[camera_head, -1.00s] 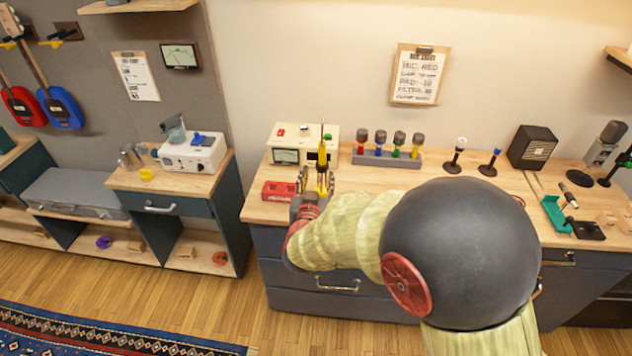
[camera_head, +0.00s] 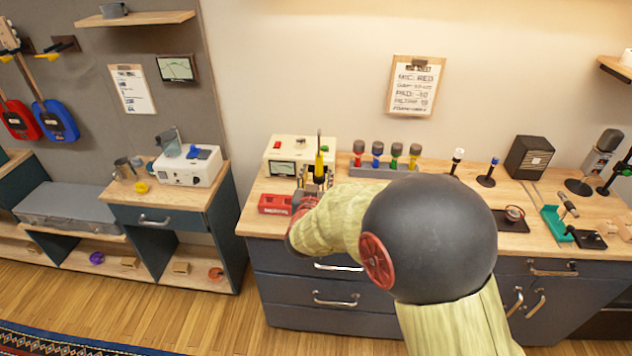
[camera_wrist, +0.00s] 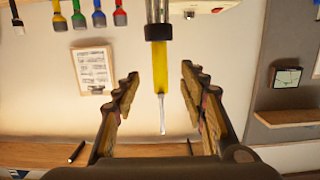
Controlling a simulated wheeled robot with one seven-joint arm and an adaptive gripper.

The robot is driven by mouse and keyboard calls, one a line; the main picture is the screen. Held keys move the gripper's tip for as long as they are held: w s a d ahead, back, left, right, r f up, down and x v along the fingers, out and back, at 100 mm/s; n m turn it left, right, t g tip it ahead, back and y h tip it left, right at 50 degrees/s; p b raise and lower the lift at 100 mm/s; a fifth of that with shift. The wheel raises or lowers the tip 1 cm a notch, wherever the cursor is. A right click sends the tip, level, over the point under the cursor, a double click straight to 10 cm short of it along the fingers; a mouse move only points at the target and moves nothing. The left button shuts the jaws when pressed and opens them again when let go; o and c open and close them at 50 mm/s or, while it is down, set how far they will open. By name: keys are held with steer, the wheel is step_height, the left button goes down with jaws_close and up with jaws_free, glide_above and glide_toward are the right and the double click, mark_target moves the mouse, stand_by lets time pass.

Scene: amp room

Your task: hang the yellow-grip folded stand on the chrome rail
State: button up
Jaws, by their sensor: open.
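The yellow-grip folded stand (camera_head: 319,164) stands upright on the left part of the wooden counter, in front of a cream meter box. In the wrist view the stand (camera_wrist: 160,76) shows a black collar, a yellow grip and a thin pale metal rod. My gripper (camera_head: 313,184) is at the stand. In the wrist view my gripper (camera_wrist: 159,82) is open, with one finger on each side of the yellow grip and visible gaps between. The stand's lower part is hidden by my gripper in the head view. I cannot pick out the chrome rail with certainty.
The cream meter box (camera_head: 290,153) is close behind the stand. A red box (camera_head: 275,204) lies just left of my gripper. A grey rack (camera_head: 373,172) with several coloured microphones stands to the right. Metal drawer handles (camera_head: 335,300) are on the counter front.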

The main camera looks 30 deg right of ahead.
mark_target(318, 153)
steer(key=shift+b+x, duration=0.5)
steer(key=shift+x, duration=1.85)
steer(key=shift+c, duration=0.2)
jaws_close()
steer(key=shift+r, duration=0.35)
steer(key=shift+r+p, duration=1.7)
steer(key=shift+r, duration=0.6)
